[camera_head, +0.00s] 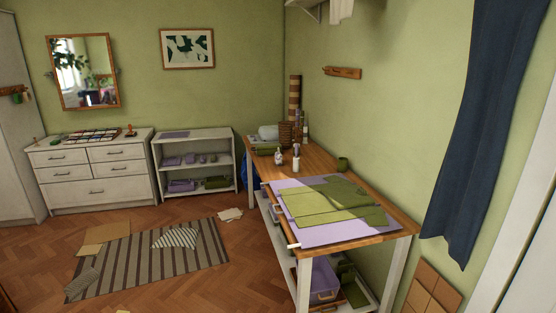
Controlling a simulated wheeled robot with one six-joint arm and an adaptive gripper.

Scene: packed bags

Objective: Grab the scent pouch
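I cannot pick out the scent pouch for certain. Several small purple items (202,158) sit on the middle shelf of the white shelf unit (237,165); they are too small to tell what they are. Purple folded pieces (182,186) and a green item (216,182) lie on its lower shelf. A small green item (17,97) hangs from a wooden hook rack at the far left. My gripper is not in view.
A wooden worktable (313,160) stands at the right, with purple and green cloth (335,203), bottles and bins below. A white dresser (92,172) stands at the back left.

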